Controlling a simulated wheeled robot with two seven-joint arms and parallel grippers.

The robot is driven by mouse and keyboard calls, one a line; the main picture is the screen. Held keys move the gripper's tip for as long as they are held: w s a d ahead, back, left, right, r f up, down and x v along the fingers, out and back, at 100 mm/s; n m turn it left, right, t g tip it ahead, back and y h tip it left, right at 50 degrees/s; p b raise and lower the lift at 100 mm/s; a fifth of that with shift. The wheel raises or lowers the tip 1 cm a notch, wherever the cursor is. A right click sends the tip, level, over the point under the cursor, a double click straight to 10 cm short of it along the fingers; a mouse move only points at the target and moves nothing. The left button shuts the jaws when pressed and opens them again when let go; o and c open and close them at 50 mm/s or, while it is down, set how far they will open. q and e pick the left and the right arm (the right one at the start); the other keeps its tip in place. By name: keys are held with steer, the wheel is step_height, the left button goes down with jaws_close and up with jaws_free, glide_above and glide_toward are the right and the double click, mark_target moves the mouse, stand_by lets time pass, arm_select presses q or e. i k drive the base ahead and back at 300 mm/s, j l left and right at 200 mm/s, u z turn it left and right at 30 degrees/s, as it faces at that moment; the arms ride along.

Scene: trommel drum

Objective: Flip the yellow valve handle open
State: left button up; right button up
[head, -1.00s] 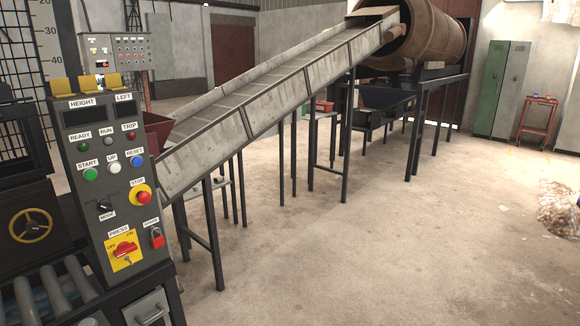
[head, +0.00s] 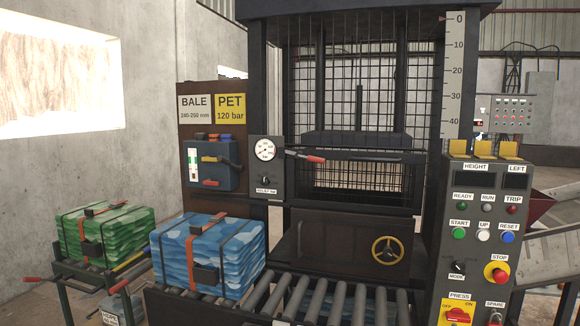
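A small yellow lever (head: 211,159) sits on the front of a blue box (head: 208,176) on the brown panel left of the press, in the head view. It looks roughly level, with a dark part at its right; whether it is open or closed I cannot tell. A yellow handwheel (head: 388,250) is on the dark lower door of the press. I cannot tell for sure which of these is the valve handle. Neither of my grippers is in view.
A blue strapped bale (head: 212,262) stands beside the rollers (head: 330,298), in front of the brown panel. A green bale (head: 104,232) rests on a cart at the left. A red-tipped lever (head: 306,157) sticks out by the gauge (head: 266,150). The control panel (head: 478,235) stands right.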

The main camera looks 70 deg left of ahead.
mark_target(205, 158)
steer(key=u, duration=2.65)
